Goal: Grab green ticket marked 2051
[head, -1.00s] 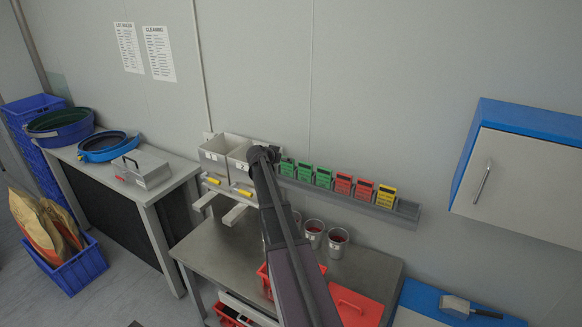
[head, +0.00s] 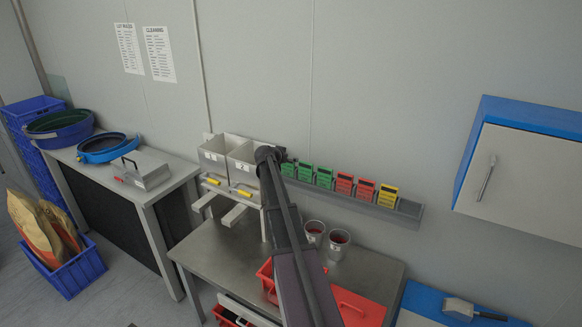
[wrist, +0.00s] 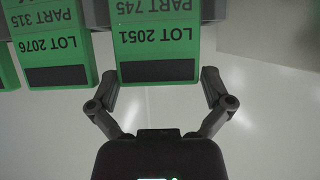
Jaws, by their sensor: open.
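The green ticket marked LOT 2051 (wrist: 155,42) appears upside down in the wrist view, with PART 745 and a dark bar on it. It lies between the two fingers of my gripper (wrist: 160,92), which is open with a finger near each side edge. I cannot tell whether the fingers touch it. Another green ticket, LOT 2076 (wrist: 50,48), is close to its left. In the head view, the green tickets (head: 305,173) stand in a wall rack, their numbers too small to read. My arm's end is at the left of this row and hides my fingers there.
Red tickets (head: 344,183) and a yellow ticket (head: 388,194) stand farther right in the grey rack (head: 408,208). Grey bins (head: 212,155) are left of my arm's end. Metal cups (head: 338,244) stand on the steel table (head: 215,250) below.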

